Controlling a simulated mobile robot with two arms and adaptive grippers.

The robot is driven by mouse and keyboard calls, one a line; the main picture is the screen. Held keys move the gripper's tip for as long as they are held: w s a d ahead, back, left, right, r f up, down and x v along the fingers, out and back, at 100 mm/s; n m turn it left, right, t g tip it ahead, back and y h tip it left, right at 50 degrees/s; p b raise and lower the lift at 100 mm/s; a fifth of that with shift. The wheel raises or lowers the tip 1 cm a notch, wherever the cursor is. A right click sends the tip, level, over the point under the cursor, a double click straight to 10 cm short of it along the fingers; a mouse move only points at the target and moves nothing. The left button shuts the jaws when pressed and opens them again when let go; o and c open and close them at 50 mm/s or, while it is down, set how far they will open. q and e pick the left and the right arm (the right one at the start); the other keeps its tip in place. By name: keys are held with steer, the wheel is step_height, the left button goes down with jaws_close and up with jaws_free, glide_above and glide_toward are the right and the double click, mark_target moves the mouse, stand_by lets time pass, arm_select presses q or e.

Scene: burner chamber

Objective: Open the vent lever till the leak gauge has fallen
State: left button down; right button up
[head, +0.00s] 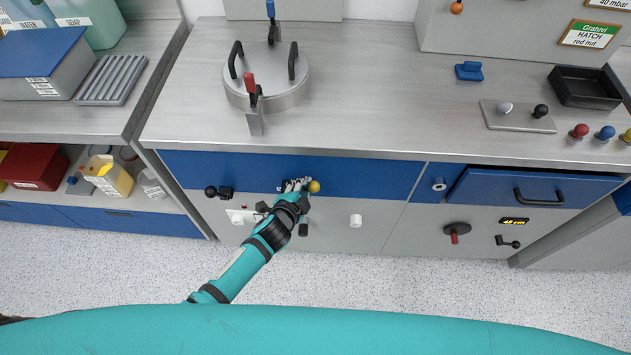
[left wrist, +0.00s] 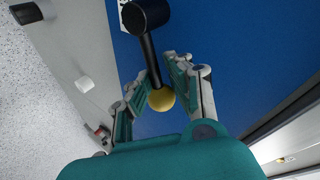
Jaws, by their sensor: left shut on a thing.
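A lever with a yellow ball knob (head: 314,186) is on the blue front panel of the bench. In the left wrist view the yellow knob (left wrist: 161,99) sits at the end of a black rod that runs up to a black hub (left wrist: 147,14). My left gripper (head: 299,186) is at this lever, its fingers on either side of the rod near the knob, shut on it. The gripper hides part of the lever in the head view. My right gripper is not in view.
A black knob (head: 218,192) and a white knob (head: 356,221) stick out on either side of my left gripper. A round lid (head: 284,95) with black handles stands on the bench top. A blue drawer (head: 590,188) juts out at the right. The floor in front is clear.

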arm_select(q)
steer(key=f+m+y, duration=0.1)
steer(key=m+y+b, duration=0.1)
steer(key=d+f+m+y+b, duration=0.1)
steer(key=shift+s+f, duration=0.3)
steer(key=shift+f, duration=0.05)
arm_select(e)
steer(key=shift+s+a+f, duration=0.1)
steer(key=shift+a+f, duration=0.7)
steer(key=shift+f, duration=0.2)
arm_select(q)
steer(key=shift+s+f, duration=0.1)
steer(key=shift+f, duration=0.05)
steer(key=c, duration=1.2)
jaws_free()
steer(key=shift+d, duration=0.1)
steer(key=shift+c, duration=0.2)
steer(key=shift+w+r, duration=0.2)
steer(key=shift+w, duration=0.05)
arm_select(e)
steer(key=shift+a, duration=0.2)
